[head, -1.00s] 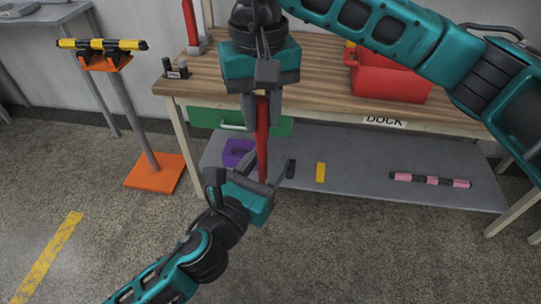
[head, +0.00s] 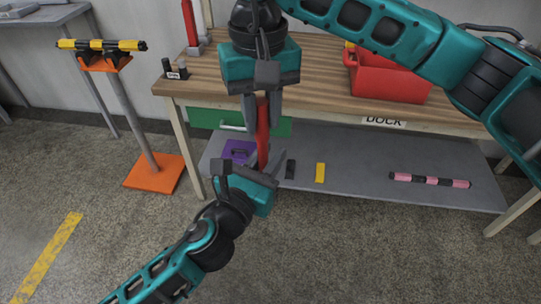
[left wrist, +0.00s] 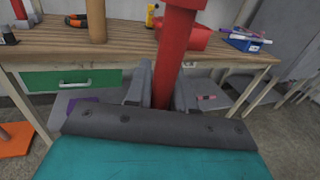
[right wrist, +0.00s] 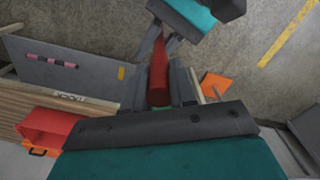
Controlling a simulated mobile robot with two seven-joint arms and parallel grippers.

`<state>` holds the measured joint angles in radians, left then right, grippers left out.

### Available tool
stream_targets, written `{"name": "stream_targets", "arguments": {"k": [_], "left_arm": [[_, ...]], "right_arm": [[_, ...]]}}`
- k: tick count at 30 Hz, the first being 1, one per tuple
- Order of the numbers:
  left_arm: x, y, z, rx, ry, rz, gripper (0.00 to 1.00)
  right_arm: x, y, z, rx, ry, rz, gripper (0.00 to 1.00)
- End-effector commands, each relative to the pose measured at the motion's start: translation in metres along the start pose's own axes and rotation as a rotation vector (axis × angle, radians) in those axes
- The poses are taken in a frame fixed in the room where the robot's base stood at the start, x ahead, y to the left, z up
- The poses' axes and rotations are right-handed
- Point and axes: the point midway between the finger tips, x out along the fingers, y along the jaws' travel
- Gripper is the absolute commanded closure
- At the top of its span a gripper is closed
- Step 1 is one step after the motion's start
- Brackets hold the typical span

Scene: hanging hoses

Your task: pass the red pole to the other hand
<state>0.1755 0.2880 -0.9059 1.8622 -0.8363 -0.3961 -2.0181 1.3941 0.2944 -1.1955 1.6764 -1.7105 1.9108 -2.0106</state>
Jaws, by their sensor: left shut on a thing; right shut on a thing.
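The red pole (head: 263,130) stands roughly upright in front of the workbench, between my two grippers. My right gripper (head: 262,105) comes from above and is shut on its upper part. My left gripper (head: 262,168) comes from below and is shut on its lower part. In the left wrist view the pole (left wrist: 175,50) rises between the left fingers. In the right wrist view the pole (right wrist: 158,70) runs from the right fingers to the left gripper. The parts of the pole inside the jaws are hidden.
The workbench (head: 330,70) bears a red bin (head: 390,80). Its lower shelf (head: 350,175) holds a purple block (head: 238,151), a yellow block (head: 320,172) and a pink-black bar (head: 430,180). An orange stand (head: 125,100) with a yellow-black bar (head: 100,44) is at left. The front floor is clear.

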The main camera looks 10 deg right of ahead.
Motion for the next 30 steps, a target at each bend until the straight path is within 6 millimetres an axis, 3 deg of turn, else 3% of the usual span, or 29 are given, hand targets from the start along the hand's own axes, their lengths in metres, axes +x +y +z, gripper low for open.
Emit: {"name": "stream_targets", "arguments": {"k": [3,4,13,23,30], "left_arm": [[-0.001,-0.006,0.001,-0.004,-0.004,-0.014,1.0],[-0.001,-0.006,0.002,-0.004,-0.005,-0.015,1.0],[0.0,-0.004,0.002,-0.002,-0.004,-0.011,1.0],[0.0,-0.003,0.001,-0.002,-0.003,-0.008,1.0],[0.0,-0.003,0.001,-0.002,-0.003,-0.007,1.0]], "right_arm": [[-0.001,-0.002,-0.002,0.001,0.011,-0.009,1.0],[-0.001,-0.002,-0.002,0.001,0.012,-0.01,0.72],[-0.001,-0.002,-0.002,0.001,0.008,-0.007,0.44],[-0.007,-0.001,-0.002,0.001,0.008,-0.005,0.44],[-0.051,-0.001,-0.002,0.002,0.012,-0.005,0.44]]}}
